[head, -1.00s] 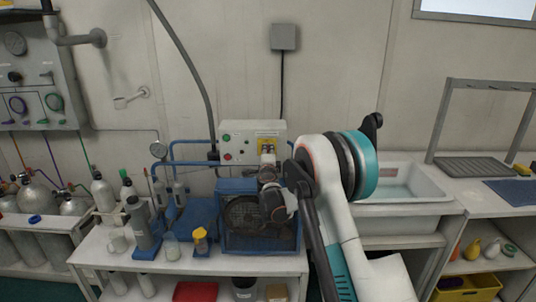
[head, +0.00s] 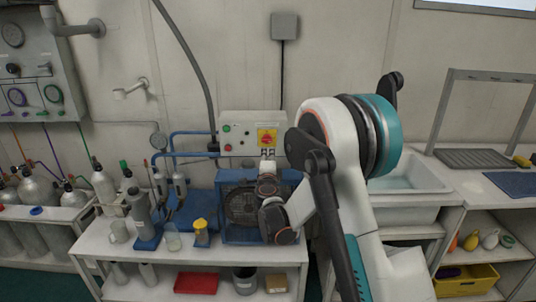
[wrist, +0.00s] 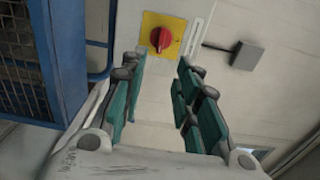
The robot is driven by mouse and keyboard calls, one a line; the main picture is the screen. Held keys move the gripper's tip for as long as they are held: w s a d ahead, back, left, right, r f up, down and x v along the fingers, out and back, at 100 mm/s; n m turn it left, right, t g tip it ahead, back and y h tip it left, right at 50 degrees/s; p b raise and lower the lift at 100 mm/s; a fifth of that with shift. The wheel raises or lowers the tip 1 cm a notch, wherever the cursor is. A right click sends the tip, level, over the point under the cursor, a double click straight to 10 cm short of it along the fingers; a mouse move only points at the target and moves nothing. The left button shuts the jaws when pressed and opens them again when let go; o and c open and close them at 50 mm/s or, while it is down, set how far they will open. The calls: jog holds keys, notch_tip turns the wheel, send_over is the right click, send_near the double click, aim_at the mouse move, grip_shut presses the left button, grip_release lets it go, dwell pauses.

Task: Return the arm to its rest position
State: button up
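My arm reaches from the lower right of the head view, its white and teal elbow (head: 350,135) large in front of the sink. My gripper (head: 267,156) is in front of the white control box, just below the red knob there. In the wrist view my gripper (wrist: 160,98) is open, its green finger pads apart with nothing between them. The red knob (wrist: 160,38) on its yellow plate (head: 259,130) lies beyond the fingertips and looks apart from them.
A blue compressor (head: 232,225) sits on the bench (head: 175,253) under my wrist. The sink (head: 408,184) and a rack (head: 445,118) are on the right.

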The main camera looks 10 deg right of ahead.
jog(key=shift+s, duration=0.2)
jog(key=s+a+r+n+y, duration=0.3)
jog(key=s+r+n, duration=0.1)
jog(key=r, duration=0.3)
jog(key=s+a+r+n+y, duration=0.3)
jog(key=r+n, duration=0.1)
jog(key=r, duration=0.2)
jog(key=s+a+r+n+g+y, duration=0.25)
jog(key=s+n, duration=0.35)
jog(key=s, duration=0.4)
jog(key=s+d+f+n+g+h, duration=0.1)
jog(key=s+f, duration=0.3)
jog(key=s, duration=0.6)
jog(key=s+d+f+n+g+h, duration=0.1)
jog(key=s+d+f+n+g, duration=0.2)
jog(key=s, duration=0.8)
jog(key=s+d+f+n+g+h, duration=0.2)
jog(key=s+d+f+n+g, duration=0.1)
jog(key=s, duration=0.8)
notch_tip(320, 180, down, 2)
jog(key=shift+g, duration=0.45)
